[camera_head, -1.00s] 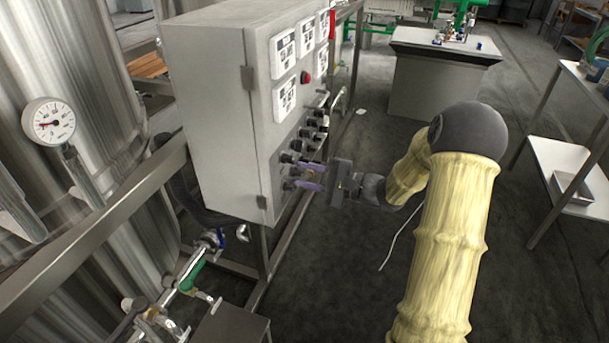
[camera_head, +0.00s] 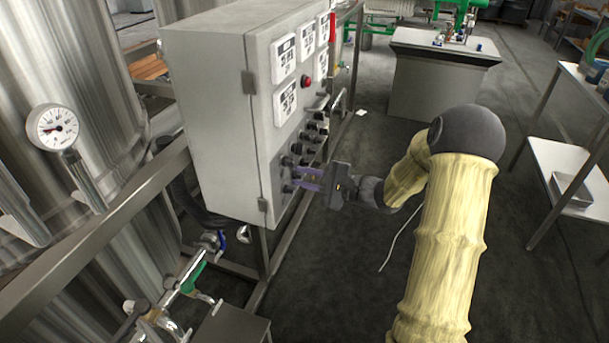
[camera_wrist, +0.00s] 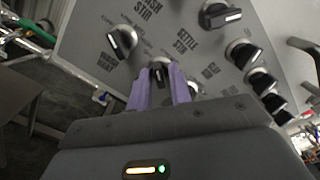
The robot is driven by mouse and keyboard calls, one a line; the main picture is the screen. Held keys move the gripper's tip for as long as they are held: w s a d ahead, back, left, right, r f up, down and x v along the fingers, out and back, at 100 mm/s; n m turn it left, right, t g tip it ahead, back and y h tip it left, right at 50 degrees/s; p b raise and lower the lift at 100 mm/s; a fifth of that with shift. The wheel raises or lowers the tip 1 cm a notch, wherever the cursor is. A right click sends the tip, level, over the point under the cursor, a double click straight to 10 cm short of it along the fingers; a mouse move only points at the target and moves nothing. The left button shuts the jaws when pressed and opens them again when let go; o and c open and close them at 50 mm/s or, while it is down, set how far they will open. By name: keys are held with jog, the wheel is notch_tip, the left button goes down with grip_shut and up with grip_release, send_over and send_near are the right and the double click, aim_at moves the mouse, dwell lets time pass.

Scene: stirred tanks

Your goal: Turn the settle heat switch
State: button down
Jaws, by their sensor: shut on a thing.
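A grey control cabinet (camera_head: 215,125) carries a column of black rotary switches on its front panel. In the wrist view, my gripper (camera_wrist: 159,78) has its two purple fingers around a black switch knob (camera_wrist: 158,70) low on the panel, shut on it. The label of this knob is hidden or unclear, so I cannot read it as settle heat. In the head view, my gripper (camera_head: 298,179) reaches the lower switches from the right, and the knob itself is mostly hidden by the fingers.
Neighbouring knobs (camera_wrist: 122,41) and (camera_wrist: 219,14) sit close to the held one. A red button (camera_head: 306,82) and white displays (camera_head: 284,58) are higher on the cabinet. A metal frame rail (camera_head: 110,215) and valves (camera_head: 195,275) are at the lower left.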

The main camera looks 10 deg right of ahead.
jog(key=shift+r+m+p, duration=0.1)
jog(key=shift+m+p, duration=3.3)
jog(key=shift+p, duration=0.05)
jog(key=c, duration=1.5)
grip_release()
jog(key=v, duration=1.7)
jog(key=shift+d, duration=0.2)
jog(key=shift+a, duration=0.1)
